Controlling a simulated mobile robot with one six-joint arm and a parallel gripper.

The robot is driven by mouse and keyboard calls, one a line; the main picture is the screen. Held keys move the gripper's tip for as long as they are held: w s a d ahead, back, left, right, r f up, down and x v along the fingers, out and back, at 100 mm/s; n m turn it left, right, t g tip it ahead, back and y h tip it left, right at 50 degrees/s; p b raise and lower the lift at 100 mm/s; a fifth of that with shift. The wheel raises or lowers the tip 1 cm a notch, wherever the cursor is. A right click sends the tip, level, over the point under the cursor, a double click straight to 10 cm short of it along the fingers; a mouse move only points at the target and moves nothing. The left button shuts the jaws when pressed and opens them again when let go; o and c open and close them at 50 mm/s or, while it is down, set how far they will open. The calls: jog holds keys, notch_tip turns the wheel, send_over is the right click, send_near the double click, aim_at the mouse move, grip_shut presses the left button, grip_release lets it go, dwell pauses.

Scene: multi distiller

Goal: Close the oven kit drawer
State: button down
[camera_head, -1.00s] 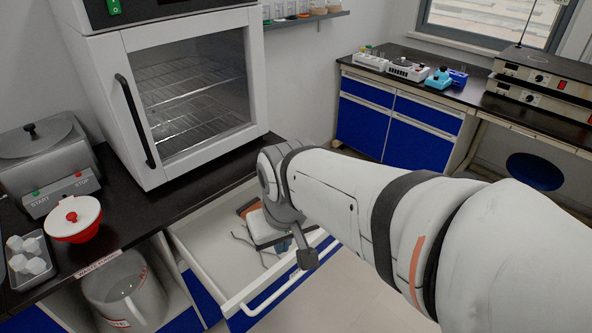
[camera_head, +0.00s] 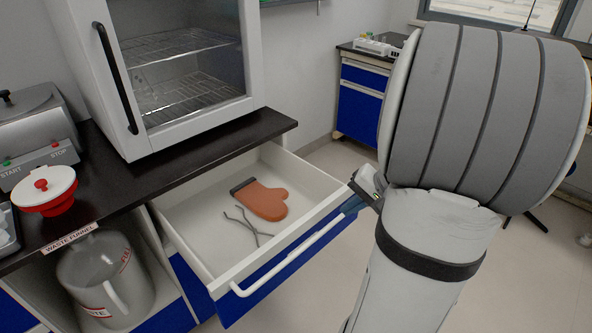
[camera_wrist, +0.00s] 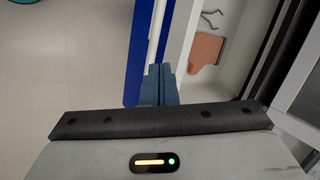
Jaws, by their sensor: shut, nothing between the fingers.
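The oven kit drawer (camera_head: 213,270) stands pulled out below the black counter. It has a blue front and a white bar handle (camera_head: 290,257). An orange oven mitt (camera_head: 264,201) and thin grey metal tongs (camera_head: 247,226) lie inside it. In the wrist view, the drawer's blue front (camera_wrist: 140,50) and the mitt (camera_wrist: 205,50) show ahead of my gripper. My gripper (camera_wrist: 160,70) is shut and empty, its tips at or close to the outer face of the drawer front. I cannot tell whether they touch. In the head view my arm mostly hides the gripper, by the drawer's right front corner.
A white oven (camera_head: 180,75) with its door shut stands on the counter (camera_head: 170,182) above the drawer. A waste funnel (camera_head: 47,190) and a grey machine (camera_head: 35,130) are to the left. A jug (camera_head: 105,275) sits in the open cubby below. Floor is clear in front.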

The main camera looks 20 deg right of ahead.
jog(key=s+d+f+m+t+h+b, duration=0.1)
jog(key=d+f+m+t+b, duration=0.15)
jog(key=d, duration=0.35)
jog(key=s+d+f+m+t+b, duration=0.1)
jog(key=s+d+f+m, duration=0.1)
jog(key=d+f, duration=0.3)
jog(key=w+a+f+b, duration=0.1)
jog(key=w+f, duration=0.4)
jog(key=w, duration=0.6)
jog(key=shift+a+f+b, duration=0.35)
jog(key=shift+a, duration=0.45)
jog(key=shift+n, duration=0.25)
